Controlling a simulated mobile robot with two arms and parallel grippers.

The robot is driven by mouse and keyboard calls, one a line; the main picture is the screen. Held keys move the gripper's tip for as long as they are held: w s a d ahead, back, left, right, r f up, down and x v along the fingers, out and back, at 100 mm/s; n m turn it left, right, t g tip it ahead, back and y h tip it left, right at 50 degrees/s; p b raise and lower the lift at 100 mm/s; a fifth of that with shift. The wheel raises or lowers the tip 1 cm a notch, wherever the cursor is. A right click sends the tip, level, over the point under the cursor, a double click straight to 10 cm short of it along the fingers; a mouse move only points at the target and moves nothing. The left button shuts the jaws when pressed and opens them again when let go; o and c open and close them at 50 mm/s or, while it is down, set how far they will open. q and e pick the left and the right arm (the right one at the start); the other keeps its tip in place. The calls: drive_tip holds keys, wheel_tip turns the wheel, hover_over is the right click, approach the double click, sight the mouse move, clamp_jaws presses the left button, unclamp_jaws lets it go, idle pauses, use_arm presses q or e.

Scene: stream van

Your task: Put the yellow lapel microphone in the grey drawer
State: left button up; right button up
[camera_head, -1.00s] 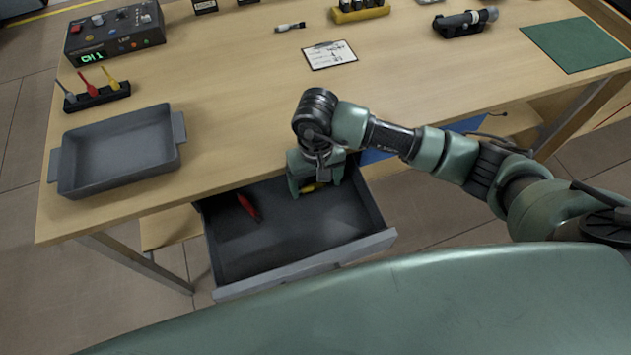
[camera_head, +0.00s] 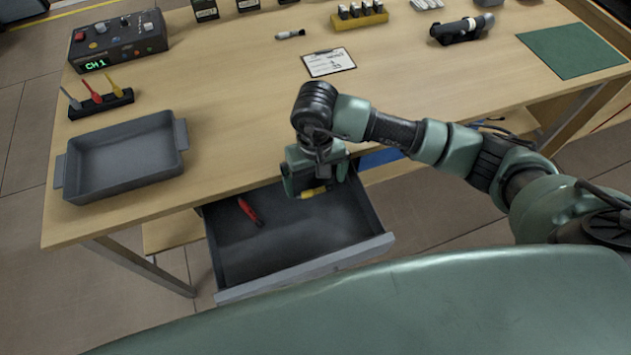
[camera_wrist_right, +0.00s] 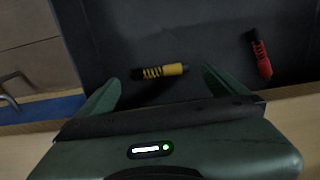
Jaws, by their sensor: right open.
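The grey drawer (camera_head: 345,250) is pulled open under the table's front edge. The small yellow lapel microphone (camera_head: 313,192) is in the back part of the drawer, below my right gripper (camera_head: 317,188). In the right wrist view the yellow microphone (camera_wrist_right: 160,71) lies on the dark drawer floor (camera_wrist_right: 205,30), just past and between the spread fingertips. My right gripper (camera_wrist_right: 160,88) is open and holds nothing. A red microphone (camera_head: 248,211) lies apart from it in the drawer, and also shows in the wrist view (camera_wrist_right: 261,55). My left gripper is out of view.
A grey tray (camera_head: 175,165) stands on the table at left, near a black rack (camera_head: 100,104) with grey, red and yellow pieces. A control box (camera_head: 118,45), clipboard (camera_head: 328,62) and green mat (camera_head: 572,48) sit further back. The drawer's walls surround the gripper area.

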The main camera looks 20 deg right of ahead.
sight(316, 192)
wheel_tip(316, 192, up, 8)
drive_tip(key=p, duration=0.2)
drive_tip(key=shift+r+p, duration=0.25)
drive_tip(key=shift+p, duration=0.15)
